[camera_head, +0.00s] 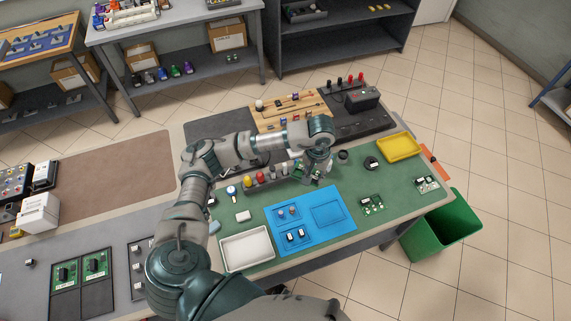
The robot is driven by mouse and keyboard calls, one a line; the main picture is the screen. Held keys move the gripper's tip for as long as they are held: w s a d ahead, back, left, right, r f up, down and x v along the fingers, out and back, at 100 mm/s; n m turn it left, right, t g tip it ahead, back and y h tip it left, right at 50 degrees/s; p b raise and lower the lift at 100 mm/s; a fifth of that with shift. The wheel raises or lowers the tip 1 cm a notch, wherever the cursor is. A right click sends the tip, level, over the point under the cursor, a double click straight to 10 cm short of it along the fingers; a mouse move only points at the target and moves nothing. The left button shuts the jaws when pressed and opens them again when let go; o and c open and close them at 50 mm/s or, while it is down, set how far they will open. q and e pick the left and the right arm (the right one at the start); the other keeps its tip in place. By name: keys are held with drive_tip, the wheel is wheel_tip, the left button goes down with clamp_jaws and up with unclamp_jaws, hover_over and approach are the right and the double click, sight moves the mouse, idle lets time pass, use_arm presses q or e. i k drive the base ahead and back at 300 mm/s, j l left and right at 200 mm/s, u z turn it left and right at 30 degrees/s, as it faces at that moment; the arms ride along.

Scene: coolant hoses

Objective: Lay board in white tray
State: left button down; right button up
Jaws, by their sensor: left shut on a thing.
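My left gripper (315,172) points down over the green mat, behind the blue tray, and is shut on a small green board (300,174). The arm and fingers hide part of this board, and I cannot tell how far above the mat it is. The white tray (247,269) lies at the front left of the green mat, and its visible inside is empty. The held board is up and to the right of it, well apart. Two other green boards lie on the mat, one right of the blue tray (371,205) and one at the right edge (427,184). My right gripper is not in view.
The blue tray (340,234) with small parts lies right of the white tray. A small white block (243,216) sits behind the white tray. A yellow tray (400,147) is at the back right. A green bin (440,228) stands on the floor beyond the table's right edge.

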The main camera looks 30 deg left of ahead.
sight(250, 249)
drive_tip(key=k+l+z, duration=0.15)
drive_tip(key=k, duration=0.25)
drive_tip(key=k+z, duration=0.15)
drive_tip(key=k, duration=0.2)
drive_tip(key=k+j+z, duration=0.1)
drive_tip(key=j, duration=0.3)
drive_tip(key=k+j+z, duration=0.1)
drive_tip(key=j, duration=0.25)
drive_tip(key=k, duration=0.1)
